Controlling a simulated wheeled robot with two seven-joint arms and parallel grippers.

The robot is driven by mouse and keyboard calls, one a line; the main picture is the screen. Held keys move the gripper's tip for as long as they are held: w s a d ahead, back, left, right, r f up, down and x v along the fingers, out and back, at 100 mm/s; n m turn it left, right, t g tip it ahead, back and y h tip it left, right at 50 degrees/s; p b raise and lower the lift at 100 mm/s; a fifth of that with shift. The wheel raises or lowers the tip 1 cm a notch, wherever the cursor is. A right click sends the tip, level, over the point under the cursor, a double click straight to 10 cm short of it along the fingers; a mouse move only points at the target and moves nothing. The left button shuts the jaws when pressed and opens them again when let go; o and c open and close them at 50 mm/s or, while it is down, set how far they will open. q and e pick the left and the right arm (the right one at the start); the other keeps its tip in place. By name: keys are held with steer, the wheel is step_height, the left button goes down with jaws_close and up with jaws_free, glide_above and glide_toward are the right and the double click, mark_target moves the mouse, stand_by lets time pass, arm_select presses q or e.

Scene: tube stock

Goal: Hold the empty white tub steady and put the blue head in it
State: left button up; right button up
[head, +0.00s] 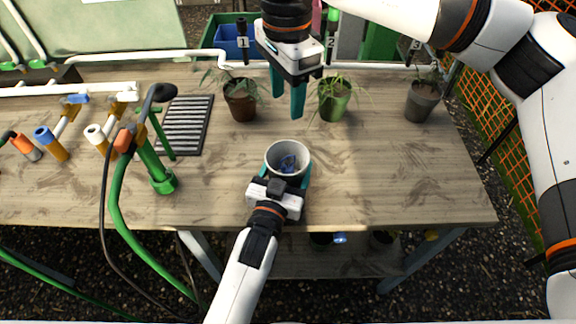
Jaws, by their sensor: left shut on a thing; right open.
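The white tub (273,150) stands upright on the table, in front of the plants. A blue thing, the blue head (287,163), lies inside it, partly hidden by the tub's wall. My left gripper (282,178) is shut on the tub's near side, its teal fingers around the wall. My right gripper (288,97) is open and empty, with its teal fingers pointing down above the table, behind the tub.
Potted plants stand at the back: a brown pot (240,105), a green pot (334,104) and a dark pot (422,101). A black slatted tray (186,125) and a green stand with a hose (160,180) are at left. The table's right side is clear.

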steer(key=shift+r, duration=0.35)
arm_select(q)
steer(key=o, duration=1.1)
steer(key=shift+c, duration=0.2)
steer(key=v, duration=1.2)
